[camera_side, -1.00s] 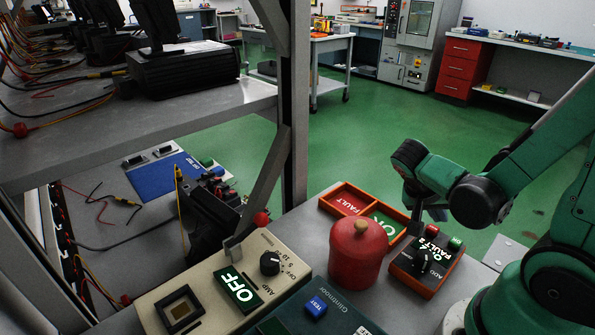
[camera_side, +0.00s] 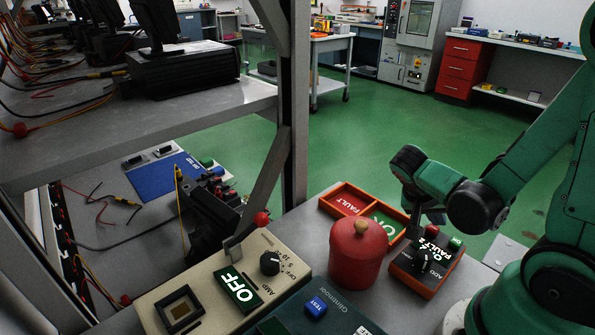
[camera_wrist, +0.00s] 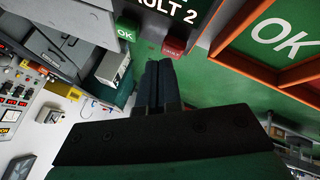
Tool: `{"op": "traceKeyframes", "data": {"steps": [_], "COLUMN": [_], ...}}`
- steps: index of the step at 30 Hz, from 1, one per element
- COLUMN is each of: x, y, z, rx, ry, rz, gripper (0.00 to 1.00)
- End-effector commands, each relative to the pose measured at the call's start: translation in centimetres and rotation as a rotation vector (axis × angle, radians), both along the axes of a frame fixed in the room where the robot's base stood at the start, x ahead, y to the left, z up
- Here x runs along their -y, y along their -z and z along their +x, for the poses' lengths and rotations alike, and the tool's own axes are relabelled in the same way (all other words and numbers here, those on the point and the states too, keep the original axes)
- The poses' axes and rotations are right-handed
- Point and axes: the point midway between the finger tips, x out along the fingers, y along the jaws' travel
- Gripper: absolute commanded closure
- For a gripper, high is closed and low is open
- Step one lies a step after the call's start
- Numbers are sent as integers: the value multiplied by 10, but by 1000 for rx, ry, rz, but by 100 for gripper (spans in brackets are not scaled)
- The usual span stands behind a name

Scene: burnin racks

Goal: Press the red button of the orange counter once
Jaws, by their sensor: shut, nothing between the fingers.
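The orange counter (camera_side: 418,275) stands on the bench at the right of the side view. Its black face has a lit display reading FAULT 2 and a black knob beside the word ADD. Its red button (camera_side: 433,230) and green button (camera_side: 456,243) sit at its far edge. In the wrist view the red button (camera_wrist: 174,47) lies just beyond my gripper's tips (camera_wrist: 160,66), slightly right, with the green OK button (camera_wrist: 126,32) to the left. My gripper (camera_side: 438,219) is shut and empty, close above the red button; I cannot tell whether it touches.
A red canister (camera_side: 355,262) with a tan knob stands left of the counter. Behind it is an orange two-part tray (camera_side: 323,203) marked FAULT and OK. A beige unit (camera_side: 205,287) with a red-tipped lever and a dark unit (camera_side: 345,318) with a blue TEST button stand further left.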

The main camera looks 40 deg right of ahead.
Motion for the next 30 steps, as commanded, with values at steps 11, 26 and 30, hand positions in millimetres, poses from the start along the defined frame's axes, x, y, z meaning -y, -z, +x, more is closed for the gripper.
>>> {"op": "traceKeyframes", "data": {"steps": [11, 26, 30], "x": [0, 0, 0], "y": [-9, -31, -45], "z": [0, 0, 0], "rx": [0, 0, 0], "ry": [0, 0, 0], "rz": [0, 0, 0], "gripper": [100, 100, 100]}}
